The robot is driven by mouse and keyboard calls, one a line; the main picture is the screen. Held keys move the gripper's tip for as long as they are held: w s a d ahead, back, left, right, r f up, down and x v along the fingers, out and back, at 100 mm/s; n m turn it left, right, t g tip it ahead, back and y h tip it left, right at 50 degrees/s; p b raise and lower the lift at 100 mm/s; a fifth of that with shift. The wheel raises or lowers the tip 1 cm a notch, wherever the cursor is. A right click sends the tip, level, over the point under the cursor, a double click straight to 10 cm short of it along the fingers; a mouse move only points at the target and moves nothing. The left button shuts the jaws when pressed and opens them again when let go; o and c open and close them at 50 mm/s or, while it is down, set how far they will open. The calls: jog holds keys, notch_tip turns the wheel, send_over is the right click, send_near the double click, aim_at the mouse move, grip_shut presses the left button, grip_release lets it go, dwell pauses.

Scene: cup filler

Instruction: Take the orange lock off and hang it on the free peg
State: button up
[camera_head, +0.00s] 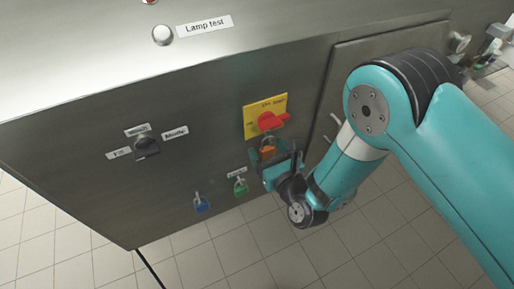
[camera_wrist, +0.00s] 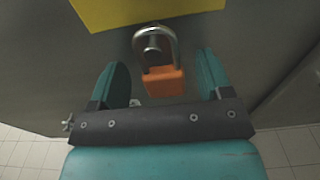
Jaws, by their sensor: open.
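The orange lock (camera_head: 267,151) hangs by its metal shackle just below the red switch handle (camera_head: 270,121) on its yellow plate (camera_head: 252,117). In the wrist view the orange lock (camera_wrist: 163,81) sits between my gripper's two teal fingers, with a gap on each side, and its shackle loops around a metal pin. My gripper (camera_head: 270,166) is open around the lock, in front of the panel. A blue lock (camera_head: 202,204) and a green lock (camera_head: 240,187) hang lower on the panel. I cannot make out a free peg; the gripper covers the area right of the green lock.
The grey cabinet panel (camera_head: 90,170) stands close behind my gripper. A black selector knob (camera_head: 146,146) with labels is at the left, and a white lamp-test button (camera_head: 163,35) is on the upper face. The tiled floor (camera_head: 215,250) below is clear.

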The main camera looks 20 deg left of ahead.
jog(key=shift+d, duration=0.1)
jog(key=shift+w, duration=0.1)
jog(key=c, duration=1.1)
jog(key=shift+o, duration=0.2)
jog(key=shift+r, duration=0.2)
